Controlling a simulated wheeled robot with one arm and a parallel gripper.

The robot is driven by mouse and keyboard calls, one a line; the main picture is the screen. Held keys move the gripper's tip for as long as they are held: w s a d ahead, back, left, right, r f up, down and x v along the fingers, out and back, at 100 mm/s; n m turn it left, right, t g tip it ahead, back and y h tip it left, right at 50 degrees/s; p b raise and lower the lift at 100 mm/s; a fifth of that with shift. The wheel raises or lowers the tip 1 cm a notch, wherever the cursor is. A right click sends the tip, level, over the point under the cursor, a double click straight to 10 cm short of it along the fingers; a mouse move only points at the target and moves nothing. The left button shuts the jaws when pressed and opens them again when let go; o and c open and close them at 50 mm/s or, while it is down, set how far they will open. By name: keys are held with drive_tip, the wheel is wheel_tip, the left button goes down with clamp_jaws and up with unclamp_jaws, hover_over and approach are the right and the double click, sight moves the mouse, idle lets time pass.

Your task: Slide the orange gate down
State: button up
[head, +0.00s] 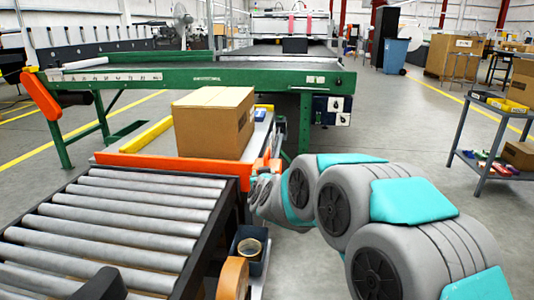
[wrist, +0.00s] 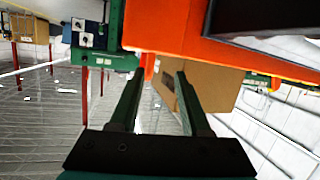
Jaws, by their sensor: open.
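The orange gate (head: 170,168) is a low bar across the far end of the roller conveyor, in front of a cardboard box. Orange parts (head: 273,165) show at its right end. In the wrist view, a broad orange piece (wrist: 190,32) fills the upper right, just beyond the fingertips. My gripper (wrist: 157,78) is open, its two dark fingers apart with nothing clearly held between them. In the head view, my arm hides most of the gripper near the gate's right end. I cannot tell whether the fingers touch the orange part.
The cardboard box (head: 214,122) stands right behind the gate. The roller conveyor (head: 120,225) lies in front, with a dark bin (head: 250,262) holding a tape roll beside it. A green-framed machine (head: 200,78) crosses behind. Open floor lies right, before a grey cart (head: 480,165).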

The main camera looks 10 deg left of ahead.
sight(265, 159)
drive_tip(key=shift+w+r+m+t+h, duration=0.15)
drive_tip(key=shift+w+m+t+h, duration=0.1)
drive_tip(key=shift+w+t+h, duration=0.45)
drive_tip(key=shift+w+r+m+t+h, duration=0.2)
drive_tip(key=shift+w+t+h, duration=0.2)
drive_tip(key=shift+w, duration=0.55)
drive_tip(key=shift+w+r+m+t+h, duration=0.15)
drive_tip(key=shift+w+m+t+h, duration=0.1)
drive_tip(key=shift+w+t+h, duration=0.45)
drive_tip(key=shift+w+p, duration=0.35)
drive_tip(key=shift+w, duration=3.55)
drive_tip(key=shift+c, duration=0.2)
clamp_jaws()
drive_tip(key=shift+d+f, duration=0.1)
drive_tip(key=shift+f, duration=0.05)
